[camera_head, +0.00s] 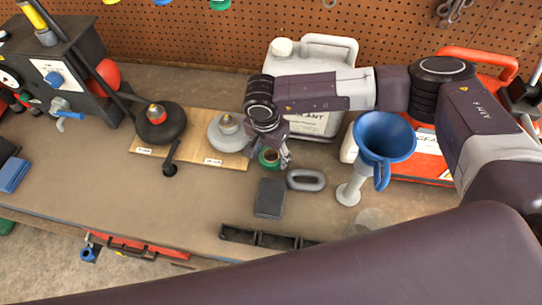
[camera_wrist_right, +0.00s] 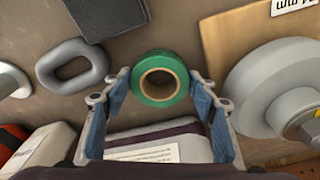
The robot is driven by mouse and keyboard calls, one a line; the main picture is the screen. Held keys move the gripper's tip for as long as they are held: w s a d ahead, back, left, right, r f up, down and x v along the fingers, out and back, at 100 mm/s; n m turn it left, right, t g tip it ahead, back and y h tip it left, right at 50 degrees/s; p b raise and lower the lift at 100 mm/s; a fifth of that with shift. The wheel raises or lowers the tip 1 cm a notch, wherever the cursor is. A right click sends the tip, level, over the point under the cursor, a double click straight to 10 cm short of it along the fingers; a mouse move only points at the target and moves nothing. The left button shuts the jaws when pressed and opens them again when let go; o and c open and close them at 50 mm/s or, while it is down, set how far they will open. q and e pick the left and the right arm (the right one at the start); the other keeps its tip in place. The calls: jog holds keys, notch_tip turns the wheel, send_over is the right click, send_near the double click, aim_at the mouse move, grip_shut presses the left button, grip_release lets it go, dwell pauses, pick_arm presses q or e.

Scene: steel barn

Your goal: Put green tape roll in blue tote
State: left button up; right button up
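The green tape roll (camera_head: 268,157) lies on the workbench beside the right edge of a wooden board, partly hidden by my right gripper (camera_head: 280,158) in the head view. In the right wrist view the tape roll (camera_wrist_right: 160,57) shows its brown core and sits between the fingertips of my right gripper (camera_wrist_right: 160,82). The fingers are spread wider than the roll, with a gap on each side. My left gripper is not in view. I cannot make out a blue tote in these frames.
A grey oval ring (camera_head: 306,180) and a dark flat block (camera_head: 269,198) lie close to the roll. The wooden board (camera_head: 196,150) bears a grey round piece (camera_head: 220,137). A blue funnel (camera_head: 385,135), white jug (camera_head: 318,127) and red case (camera_head: 425,160) stand to the right.

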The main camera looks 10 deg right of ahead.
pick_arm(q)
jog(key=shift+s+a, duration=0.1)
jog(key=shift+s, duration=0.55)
pick_arm(e)
jog(key=c, duration=0.8)
jog(key=shift+r, duration=0.1)
jog(key=shift+c, duration=0.2)
